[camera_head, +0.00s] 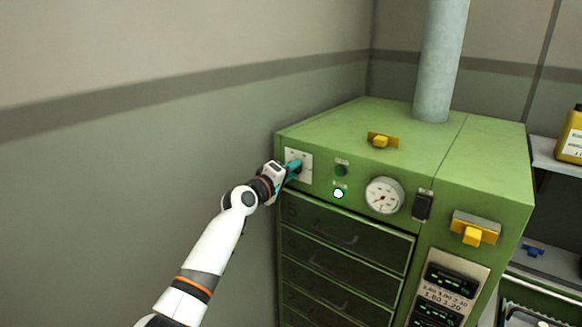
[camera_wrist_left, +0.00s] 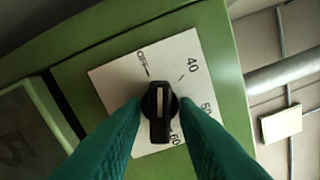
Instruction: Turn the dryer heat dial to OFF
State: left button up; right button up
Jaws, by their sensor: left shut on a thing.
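The heat dial is a black knob (camera_wrist_left: 160,103) with a white line, on a white plate (camera_wrist_left: 112,80) marked OFF, 40, 50 and 60. The line runs nearly upright in the left wrist view, its upper end between OFF and 40, its lower end towards 60. I cannot tell which end is the pointer. My left gripper (camera_wrist_left: 160,125) has its teal fingers shut on the knob, one each side. In the head view, the left gripper (camera_head: 293,170) is at the plate (camera_head: 304,154) and hides the knob. My right gripper is not in view.
The green dryer (camera_head: 350,135) carries a round gauge (camera_head: 384,195), a black switch (camera_head: 423,206) and a yellow-handled latch (camera_head: 475,229) right of the dial. Dark drawers (camera_head: 340,240) lie below. A wall stands close on the left; a pipe (camera_head: 442,65) rises behind.

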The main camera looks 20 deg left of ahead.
pick_arm(q)
jog(key=shift+n+p, duration=1)
jog(key=shift+n, duration=1.1)
jog(key=o, duration=0.7)
jog(key=shift+s, duration=0.1)
jog(key=b+v, duration=0.1)
jog(key=v, duration=1)
jog(key=shift+s+a+b, duration=0.15)
jog(key=shift+s+b, duration=0.2)
jog(key=shift+s, duration=0.05)
